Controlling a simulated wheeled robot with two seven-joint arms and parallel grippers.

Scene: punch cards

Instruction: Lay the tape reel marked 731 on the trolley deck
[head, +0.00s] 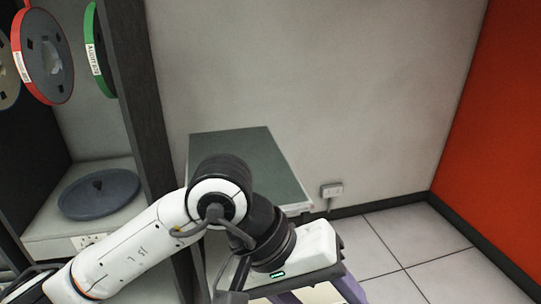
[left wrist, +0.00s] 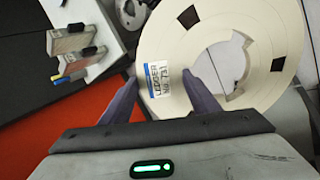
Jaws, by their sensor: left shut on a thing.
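The cream tape reel (left wrist: 204,88) fills the upper right of the left wrist view. My left gripper (left wrist: 168,92) is shut on the reel's rim, with purple fingers either side of the label. In the head view the gripper (head: 318,292) is at the bottom edge, and only a cream sliver of the reel shows between its fingers. The trolley deck (head: 245,158), a flat grey-green top, lies beyond my left arm, which hides its near part. My right gripper is not in view.
At the left, a dark-framed cabinet (head: 143,110) holds a red-rimmed reel (head: 48,62), a green-rimmed reel (head: 97,50) and a grey disc (head: 98,193). A wall socket (head: 332,190) is right of the deck. Tiled floor (head: 430,250) is clear at the right.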

